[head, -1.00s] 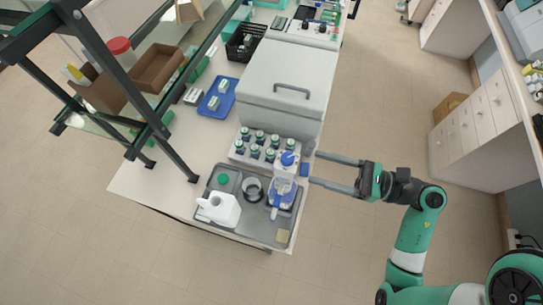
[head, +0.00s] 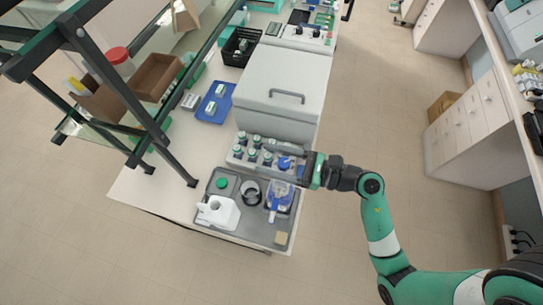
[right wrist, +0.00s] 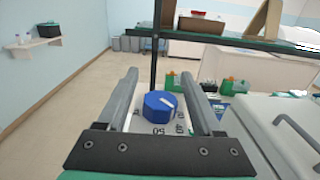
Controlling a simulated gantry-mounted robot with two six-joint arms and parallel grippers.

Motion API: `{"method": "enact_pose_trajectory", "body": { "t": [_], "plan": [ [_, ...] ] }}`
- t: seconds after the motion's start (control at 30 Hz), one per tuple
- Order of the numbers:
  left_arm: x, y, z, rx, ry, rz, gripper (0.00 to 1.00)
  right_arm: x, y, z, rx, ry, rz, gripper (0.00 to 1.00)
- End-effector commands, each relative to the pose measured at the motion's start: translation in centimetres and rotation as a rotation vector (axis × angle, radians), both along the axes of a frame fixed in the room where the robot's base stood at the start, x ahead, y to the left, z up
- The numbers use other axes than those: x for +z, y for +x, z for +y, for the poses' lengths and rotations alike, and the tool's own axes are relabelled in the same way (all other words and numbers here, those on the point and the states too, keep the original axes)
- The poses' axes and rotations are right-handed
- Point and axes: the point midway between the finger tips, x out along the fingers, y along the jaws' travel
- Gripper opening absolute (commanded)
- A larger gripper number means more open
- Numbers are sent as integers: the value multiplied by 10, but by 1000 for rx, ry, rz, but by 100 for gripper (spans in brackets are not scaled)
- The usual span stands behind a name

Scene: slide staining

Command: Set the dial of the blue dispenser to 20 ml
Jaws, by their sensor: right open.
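In the right wrist view the blue many-sided dial (right wrist: 157,108) sits between the two fingers of my right gripper (right wrist: 160,95), with gaps on both sides. A white pointer mark lies on the dial's upper right. The right gripper is open. My left gripper is not in view.
The grey tray (head: 240,230) also holds a white jug (head: 217,212), a green-capped item and a dark ring. A rack of bottles (head: 237,156) stands behind the dispenser, before a large white lidded box (head: 277,90). A dark-framed shelf (head: 105,85) rises at left.

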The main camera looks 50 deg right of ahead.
Motion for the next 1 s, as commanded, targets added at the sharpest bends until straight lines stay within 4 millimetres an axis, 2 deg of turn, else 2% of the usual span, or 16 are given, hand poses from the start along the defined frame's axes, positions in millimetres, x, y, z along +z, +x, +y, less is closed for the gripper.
{"method": "enact_pose_trajectory", "body": {
  "t": [0.13, 0.17, 0.5, 0.53, 1.0],
  "plan": [
    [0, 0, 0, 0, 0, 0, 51, 0, 0, 0, 0, 0, 0, 68],
    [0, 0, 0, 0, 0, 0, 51, 0, 0, 0, 0, 0, 0, 64],
    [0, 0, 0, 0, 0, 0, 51, 0, 0, 0, 0, 0, 0, 3],
    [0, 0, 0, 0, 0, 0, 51, 0, 0, 0, 0, 0, 0, 0],
    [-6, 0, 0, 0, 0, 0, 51, -1, -1, 0, 59, -1, -3, 0]
  ]
}}
